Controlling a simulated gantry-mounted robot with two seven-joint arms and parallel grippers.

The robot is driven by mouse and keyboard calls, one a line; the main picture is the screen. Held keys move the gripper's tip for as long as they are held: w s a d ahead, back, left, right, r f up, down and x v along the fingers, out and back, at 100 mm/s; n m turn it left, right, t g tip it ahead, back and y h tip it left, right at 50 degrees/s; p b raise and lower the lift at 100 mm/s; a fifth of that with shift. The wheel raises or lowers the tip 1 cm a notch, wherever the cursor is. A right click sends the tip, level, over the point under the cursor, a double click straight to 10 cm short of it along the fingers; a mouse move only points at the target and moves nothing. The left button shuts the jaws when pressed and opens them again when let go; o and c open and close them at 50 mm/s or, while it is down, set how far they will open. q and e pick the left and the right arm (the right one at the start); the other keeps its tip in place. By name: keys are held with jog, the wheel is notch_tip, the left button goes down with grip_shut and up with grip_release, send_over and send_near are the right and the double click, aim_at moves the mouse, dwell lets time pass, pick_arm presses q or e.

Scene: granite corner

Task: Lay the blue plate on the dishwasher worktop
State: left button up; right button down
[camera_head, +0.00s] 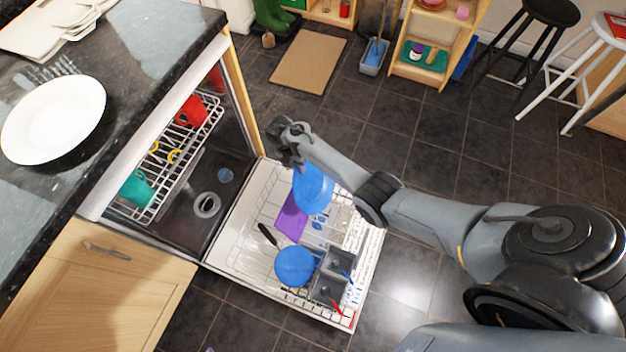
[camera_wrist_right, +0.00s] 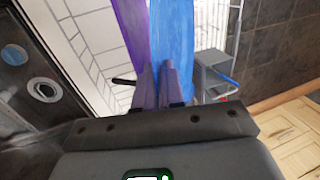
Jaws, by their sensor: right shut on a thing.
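The blue plate (camera_head: 313,188) stands steeply tilted at the dishwasher's pulled-out lower rack. My right gripper (camera_head: 300,165) is at the plate's upper edge. In the right wrist view its fingers (camera_wrist_right: 164,84) are shut on the blue plate (camera_wrist_right: 174,40). I cannot tell whether the plate still touches the rack. The dark granite worktop (camera_head: 150,43) above the dishwasher is at the upper left and carries a white plate (camera_head: 53,119). My left gripper is not in view.
A purple item (camera_head: 291,219) stands close beside the plate. The lower rack (camera_head: 253,215) also holds a round blue dish (camera_head: 295,266) and a grey cutlery basket (camera_head: 330,283). The upper rack (camera_head: 158,165) holds red and teal cups. Cutting boards (camera_head: 40,35) lie on the worktop's far end.

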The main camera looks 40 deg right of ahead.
aim_at(302, 176)
notch_tip(302, 176, up, 7)
jog(key=p, duration=0.5)
jog(key=shift+w+a+p, duration=0.15)
jog(key=shift+w+p, duration=0.2)
jog(key=shift+f, duration=0.25)
jog(key=b+x, duration=0.3)
jog(key=w+b+x, duration=0.1)
jog(key=b+x, duration=0.6)
jog(key=shift+w+a+f, duration=0.15)
jog(key=shift+a+f, duration=0.15)
jog(key=shift+f, duration=0.05)
jog(key=shift+r, duration=0.1)
jog(key=s+d+p+v, duration=0.1)
jog(key=s+p+v, duration=0.1)
jog(key=p+v, duration=0.85)
jog(key=b+x, duration=0.4)
jog(key=w+b+x, duration=0.1)
jog(key=b+x, duration=0.4)
jog(key=w+a+b+x, duration=0.1)
jog(key=b+x, duration=0.3)
jog(key=b, duration=0.1)
jog(key=shift+w+f, duration=0.15)
jog(key=shift+f, duration=0.35)
jog(key=shift+b+x, duration=0.9)
jog(key=shift+x, duration=0.25)
